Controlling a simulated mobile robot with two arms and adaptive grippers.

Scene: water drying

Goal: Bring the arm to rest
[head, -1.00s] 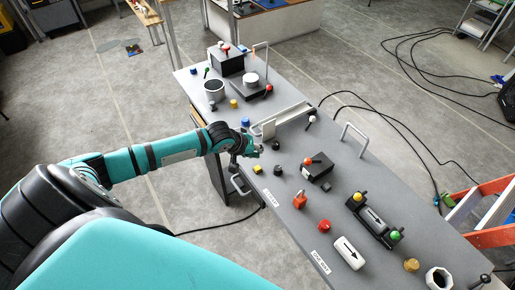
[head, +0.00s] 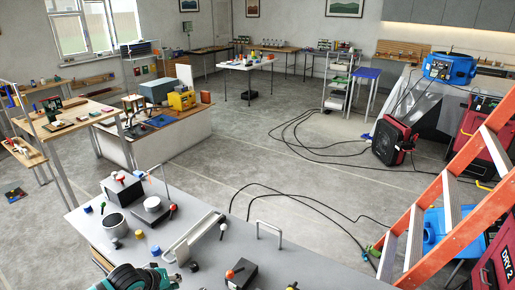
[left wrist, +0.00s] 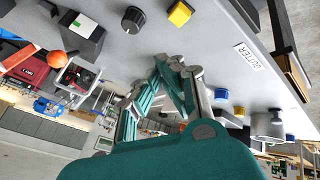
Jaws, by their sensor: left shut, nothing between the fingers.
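My left gripper (head: 170,281) shows at the bottom left edge of the head view, over the near edge of the grey table (head: 228,258). Its lower part and most of the arm are cut off by the frame. In the left wrist view my left gripper (left wrist: 172,66) has its fingers together with nothing between them. That view is turned over, with the grey tabletop above the fingers. A black knob (left wrist: 133,19) and a yellow block (left wrist: 180,13) are on the table near the fingers, apart from them. My right gripper is not in view.
An orange ladder (head: 455,205) stands at right. Cables (head: 300,200) lie on the floor. The middle floor is otherwise clear.

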